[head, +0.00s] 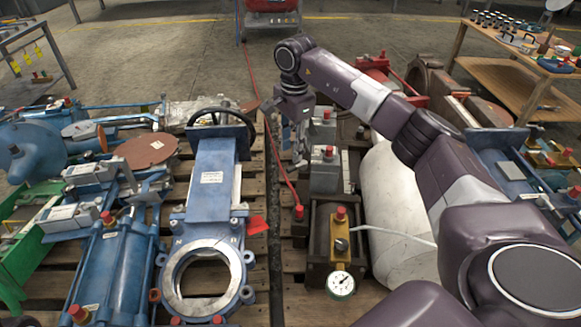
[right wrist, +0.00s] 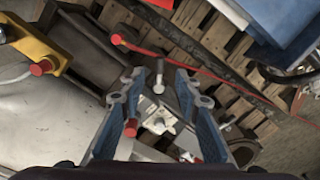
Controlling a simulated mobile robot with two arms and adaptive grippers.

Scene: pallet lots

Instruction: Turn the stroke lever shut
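My right gripper (head: 299,140) hangs over the gap between the two pallet lots, beside grey blocks with red caps. In the right wrist view its two blue-padded fingers (right wrist: 156,98) are spread apart, with nothing gripped. A short grey lever with a rounded end (right wrist: 158,76) shows between the fingertips; it looks like the stroke lever. It points up in the picture, above a silver fitting (right wrist: 159,120). I cannot tell whether either finger touches it. In the head view I cannot make the lever out clearly near the gripper. My left gripper is not in view.
A blue gate valve (head: 211,190) with a black handwheel lies left of the gripper. A red hose (head: 283,172) runs between the pallets. A dark block with a pressure gauge (head: 341,284) and a white cylinder (head: 392,215) stand nearer. A wooden table (head: 525,75) is far right.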

